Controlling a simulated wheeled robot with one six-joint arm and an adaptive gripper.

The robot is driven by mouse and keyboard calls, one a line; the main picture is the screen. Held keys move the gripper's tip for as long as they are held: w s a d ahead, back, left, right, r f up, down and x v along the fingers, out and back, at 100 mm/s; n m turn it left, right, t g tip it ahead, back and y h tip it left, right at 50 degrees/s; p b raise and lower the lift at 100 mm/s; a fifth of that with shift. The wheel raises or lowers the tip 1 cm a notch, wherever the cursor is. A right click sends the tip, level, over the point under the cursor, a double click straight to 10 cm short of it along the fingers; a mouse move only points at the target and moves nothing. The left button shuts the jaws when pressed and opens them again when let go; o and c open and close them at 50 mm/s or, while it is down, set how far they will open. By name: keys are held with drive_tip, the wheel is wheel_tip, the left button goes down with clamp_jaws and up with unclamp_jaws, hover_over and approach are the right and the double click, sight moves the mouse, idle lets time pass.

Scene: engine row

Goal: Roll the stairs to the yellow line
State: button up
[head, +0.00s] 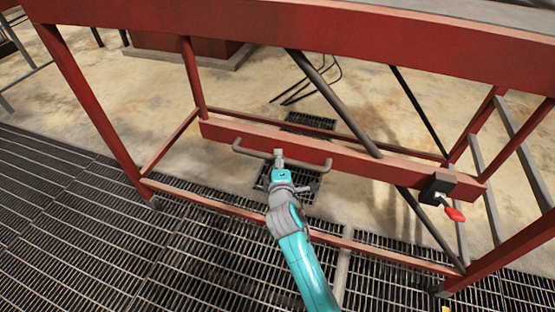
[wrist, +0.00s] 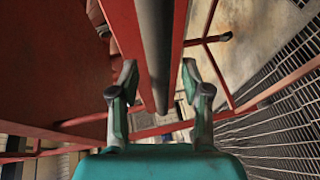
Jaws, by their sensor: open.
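The stairs' red steel frame (head: 95,110) fills most of the head view, standing over grating and concrete. A grey push handle (head: 313,165) is fixed along its lower red beam (head: 375,166). My gripper (head: 279,158) is at the middle of this handle. In the wrist view my gripper (wrist: 160,78) is open, with one finger on each side of a dark grey bar (wrist: 156,45). I cannot tell whether the fingers touch the bar. A black clamp block with a red lever (head: 455,214) sits at the beam's right end. No yellow line is clearly visible.
Dark floor grating (head: 75,210) covers the near left, with pale concrete (head: 250,100) beyond the frame. A dark diagonal brace (head: 335,100) crosses the frame right of my gripper. A small yellow patch (head: 445,309) shows at the bottom edge.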

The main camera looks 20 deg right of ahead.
sight(288, 164)
drive_tip(key=shift+w+d+f, duration=0.1)
drive_tip(key=shift+w+d, duration=0.05)
drive_tip(key=shift+w, duration=0.5)
clamp_jaws()
drive_tip(key=s+d, duration=0.2)
drive_tip(key=shift+d+f, duration=0.1)
drive_tip(key=shift+d, duration=0.25)
drive_tip(key=shift+s+d, duration=0.15)
unclamp_jaws()
